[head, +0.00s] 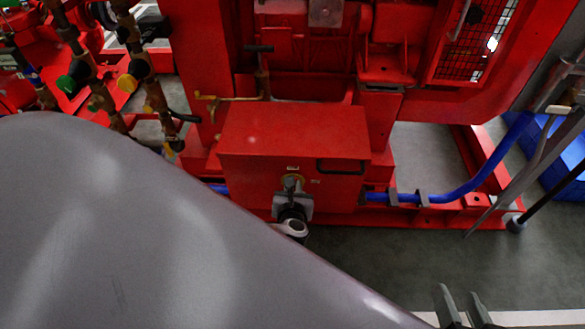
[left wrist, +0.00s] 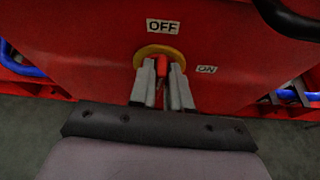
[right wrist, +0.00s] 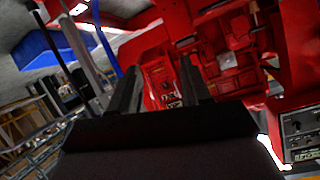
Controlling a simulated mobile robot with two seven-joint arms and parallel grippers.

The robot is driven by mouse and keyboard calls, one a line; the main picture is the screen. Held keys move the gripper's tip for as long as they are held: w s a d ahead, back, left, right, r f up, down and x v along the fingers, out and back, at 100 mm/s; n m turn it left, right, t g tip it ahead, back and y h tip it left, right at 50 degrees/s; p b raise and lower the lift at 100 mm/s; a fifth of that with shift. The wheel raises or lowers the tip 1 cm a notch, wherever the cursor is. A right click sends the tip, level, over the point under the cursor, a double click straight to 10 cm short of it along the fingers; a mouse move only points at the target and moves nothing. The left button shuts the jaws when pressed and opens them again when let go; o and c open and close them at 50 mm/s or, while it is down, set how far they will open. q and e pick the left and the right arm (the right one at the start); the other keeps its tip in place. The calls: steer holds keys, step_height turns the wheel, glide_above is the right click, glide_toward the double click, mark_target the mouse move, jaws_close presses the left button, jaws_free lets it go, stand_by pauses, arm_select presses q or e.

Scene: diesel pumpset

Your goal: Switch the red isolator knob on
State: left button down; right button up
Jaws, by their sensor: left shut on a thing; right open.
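The red isolator knob (left wrist: 162,66) sits on a round yellow plate (left wrist: 158,51) on the front of a red box. An OFF label (left wrist: 163,26) is above the plate and an ON label (left wrist: 206,69) is to its right. My left gripper (left wrist: 163,73) is shut on the knob, with one finger on each side. The fingers hide much of the knob, so its exact angle is hard to tell. In the head view my left gripper (head: 291,190) is at the box front. My right gripper (head: 459,291) is open and empty at the lower right, away from the box.
The red box (head: 250,180) has a dark handle (head: 341,166) at its upper right. A blue hose (head: 455,192) runs right from the box. Brass valves and pipes (head: 95,85) stand at the left. My left arm covers the lower left.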

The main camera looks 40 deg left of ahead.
arm_select(q)
steer(key=m+y+b, duration=0.1)
steer(key=m+y, duration=0.1)
steer(key=m, duration=0.2)
steer(key=f+m+y+b, duration=0.1)
steer(key=m+y+b, duration=0.1)
steer(key=m, duration=0.2)
steer(key=w+d+f+m+y+b, duration=0.1)
steer(key=m+y, duration=0.2)
steer(key=m, duration=0.1)
steer(key=shift+d+f+m+g, duration=0.1)
steer(key=shift+m+g, duration=0.2)
arm_select(e)
steer(key=shift+w+a+f+t+y, duration=0.15)
steer(key=shift+a+f+t+y, duration=0.15)
steer(key=shift+a+f+y, duration=0.2)
arm_select(q)
steer(key=shift+s, duration=0.1)
arm_select(e)
steer(key=shift+d, duration=0.1)
